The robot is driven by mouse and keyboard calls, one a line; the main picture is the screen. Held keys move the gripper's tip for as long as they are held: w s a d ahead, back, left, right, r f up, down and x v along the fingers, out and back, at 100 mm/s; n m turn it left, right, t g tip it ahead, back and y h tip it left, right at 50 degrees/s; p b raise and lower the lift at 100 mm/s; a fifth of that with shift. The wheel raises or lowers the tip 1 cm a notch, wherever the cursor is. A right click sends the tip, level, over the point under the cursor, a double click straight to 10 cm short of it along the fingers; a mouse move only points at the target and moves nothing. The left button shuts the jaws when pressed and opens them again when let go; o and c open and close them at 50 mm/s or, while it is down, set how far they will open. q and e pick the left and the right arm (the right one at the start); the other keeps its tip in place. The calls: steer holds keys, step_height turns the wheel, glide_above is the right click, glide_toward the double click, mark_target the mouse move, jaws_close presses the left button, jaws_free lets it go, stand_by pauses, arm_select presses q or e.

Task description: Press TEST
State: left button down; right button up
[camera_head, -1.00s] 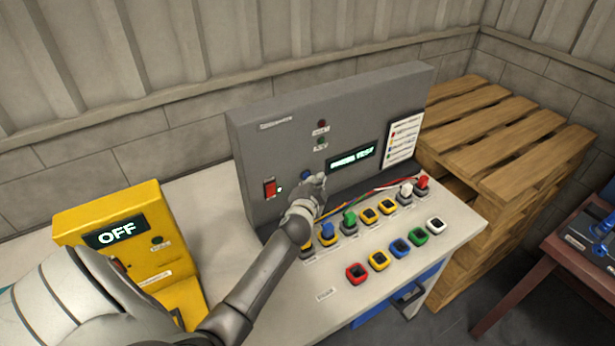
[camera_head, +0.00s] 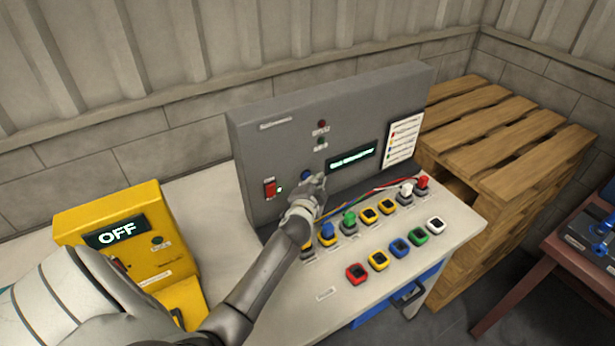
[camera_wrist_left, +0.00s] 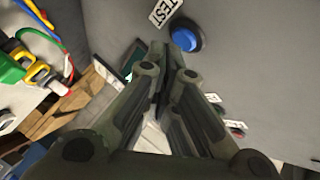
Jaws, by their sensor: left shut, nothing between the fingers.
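The grey test panel (camera_head: 285,130) stands upright at the back of the bench. Its blue round TEST button (camera_head: 307,175) shows just above my left gripper in the head view, and it also shows in the left wrist view (camera_wrist_left: 186,36) with the TEST label (camera_wrist_left: 166,12) beside it. My left gripper (camera_head: 319,183) is shut and empty, close to the panel face by the button. In the wrist view the fingers lie below the button; whether they touch it I cannot tell. The display (camera_head: 353,159) on the panel shows green text too blurred to read surely. My right gripper is not in view.
A red switch (camera_head: 270,188) sits left of the button. Coloured plugs and wires (camera_head: 349,219) and several coloured sockets (camera_head: 399,248) cover the bench top. A yellow box reading OFF (camera_head: 150,250) stands at left. Wooden pallets (camera_head: 510,150) are stacked at right.

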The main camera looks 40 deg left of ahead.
arm_select(q)
steer(key=s+d, duration=0.2)
steer(key=d, duration=0.3)
steer(key=shift+s+d, duration=0.15)
steer(key=shift+d, duration=0.15)
stand_by(1.0)
